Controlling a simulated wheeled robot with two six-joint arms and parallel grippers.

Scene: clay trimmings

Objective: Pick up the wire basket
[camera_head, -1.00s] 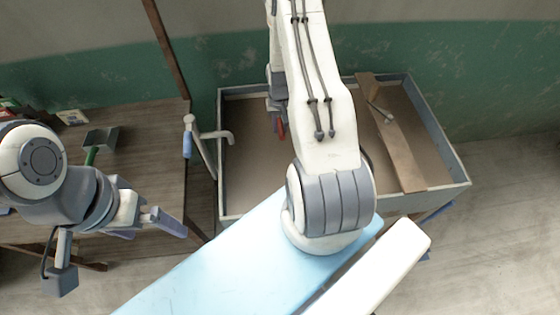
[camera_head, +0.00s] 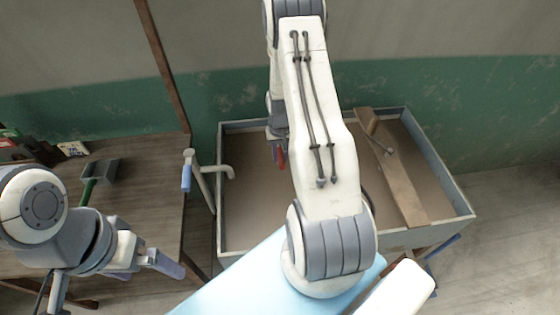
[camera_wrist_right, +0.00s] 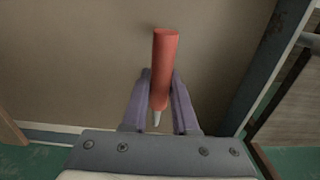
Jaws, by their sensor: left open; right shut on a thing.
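I make out no wire basket in either view. My right gripper (camera_wrist_right: 159,105) is shut on a red cylindrical handle (camera_wrist_right: 165,62) with a pale, pointed tip. A bit of that red handle also shows in the head view (camera_head: 281,158), over the trough; my right arm hides most of the gripper there. My left gripper (camera_head: 165,263) is open and empty at the lower left, by the front right part of the wooden table.
A grey-rimmed trough (camera_head: 448,178) with a brown floor stands at centre right, with a wooden board (camera_head: 398,185) across it. A pale tap (camera_head: 218,170) is at its left. The wooden table (camera_head: 150,200) holds a green-handled metal tool (camera_head: 98,172) and a small box (camera_head: 73,149).

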